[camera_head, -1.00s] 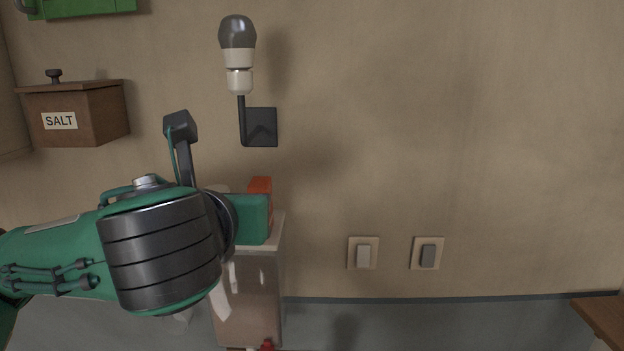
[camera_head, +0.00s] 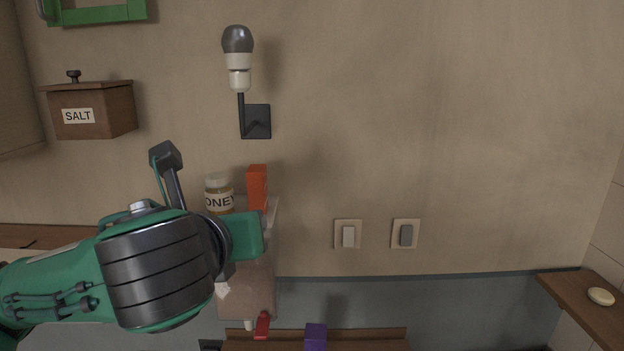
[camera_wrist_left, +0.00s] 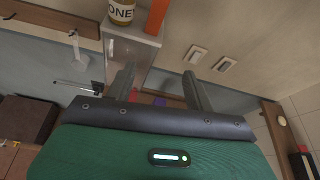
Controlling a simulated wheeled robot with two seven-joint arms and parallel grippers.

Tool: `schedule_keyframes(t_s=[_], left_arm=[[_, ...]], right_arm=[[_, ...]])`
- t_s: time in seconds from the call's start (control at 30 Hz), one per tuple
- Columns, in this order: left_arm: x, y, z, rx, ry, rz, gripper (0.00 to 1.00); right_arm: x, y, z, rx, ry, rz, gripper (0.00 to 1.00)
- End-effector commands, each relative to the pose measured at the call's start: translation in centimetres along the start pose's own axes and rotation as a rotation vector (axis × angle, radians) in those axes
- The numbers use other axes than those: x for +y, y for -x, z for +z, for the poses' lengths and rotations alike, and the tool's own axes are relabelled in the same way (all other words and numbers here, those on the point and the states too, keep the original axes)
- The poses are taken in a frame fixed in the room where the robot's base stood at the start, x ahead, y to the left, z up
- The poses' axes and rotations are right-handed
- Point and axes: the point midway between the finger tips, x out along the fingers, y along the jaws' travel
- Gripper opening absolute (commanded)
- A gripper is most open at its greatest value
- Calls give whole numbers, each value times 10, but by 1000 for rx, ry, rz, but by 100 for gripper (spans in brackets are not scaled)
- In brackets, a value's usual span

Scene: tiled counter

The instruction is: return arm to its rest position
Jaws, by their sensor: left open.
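My left arm (camera_head: 160,265) comes in from the left in the head view, green with a dark ribbed joint. Its green gripper body (camera_head: 247,235) is in front of the small cabinet, and its fingers are hidden there. In the left wrist view my left gripper (camera_wrist_left: 160,84) has its two dark fingers apart with nothing between them. The head view does not show my right gripper.
A honey jar (camera_head: 218,194) and an orange box (camera_head: 257,188) stand on the small cabinet (camera_head: 247,292). A salt box (camera_head: 92,110) and a lamp (camera_head: 238,60) are on the wall. A purple block (camera_head: 316,336) is on the low wooden surface. Space right of my arm is clear.

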Motion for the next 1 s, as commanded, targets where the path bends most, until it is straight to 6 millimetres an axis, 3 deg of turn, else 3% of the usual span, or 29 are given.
schedule_keyframes(t_s=[0.17,0.37,0.67,1.0], left_arm=[[-2,-10,-20,48,110,-28,53],[-4,-26,-54,133,312,-59,53],[1,-50,-121,295,748,-49,53],[22,-67,-201,440,1255,80,53]], right_arm=[[2,0,-10,12,0,2,36],[0,0,-3,4,0,0,36],[-1,0,0,0,0,-1,36],[0,0,-2,2,0,-1,36]])
